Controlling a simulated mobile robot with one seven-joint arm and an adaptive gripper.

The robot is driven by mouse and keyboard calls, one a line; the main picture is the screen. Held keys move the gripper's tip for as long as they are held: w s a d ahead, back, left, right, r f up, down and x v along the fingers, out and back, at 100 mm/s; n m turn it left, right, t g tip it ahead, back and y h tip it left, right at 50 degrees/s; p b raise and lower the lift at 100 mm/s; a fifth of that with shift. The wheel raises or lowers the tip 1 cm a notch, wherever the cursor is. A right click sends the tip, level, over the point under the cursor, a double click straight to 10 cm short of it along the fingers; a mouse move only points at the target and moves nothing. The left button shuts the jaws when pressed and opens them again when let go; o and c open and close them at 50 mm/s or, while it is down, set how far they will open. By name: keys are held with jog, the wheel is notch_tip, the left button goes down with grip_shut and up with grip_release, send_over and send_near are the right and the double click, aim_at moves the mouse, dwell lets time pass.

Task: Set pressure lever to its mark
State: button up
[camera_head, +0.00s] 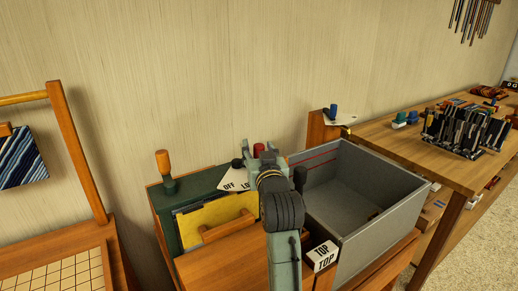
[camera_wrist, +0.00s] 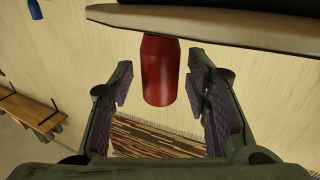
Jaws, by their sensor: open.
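A red knob (camera_head: 259,149) shows just behind my gripper (camera_head: 268,163) in the head view; its base is hidden by my arm. In the wrist view the red knob (camera_wrist: 160,70) is a rounded cylinder on the edge of a pale plate (camera_wrist: 205,28). My gripper (camera_wrist: 159,88) is open, with one dark ribbed finger on each side of the knob. Gaps show on both sides, so neither finger visibly touches it. I see no readable mark or label by this knob.
Left of my gripper is a green box (camera_head: 165,222) with an orange-handled lever (camera_head: 164,168) and an OFF-labelled plate (camera_head: 233,183). A grey open bin (camera_head: 390,205) stands close on the right. Behind it is a blue knob (camera_head: 334,109) on a wooden post.

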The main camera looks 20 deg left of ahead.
jog(key=shift+c, duration=0.4)
grip_shut()
dwell(0.4)
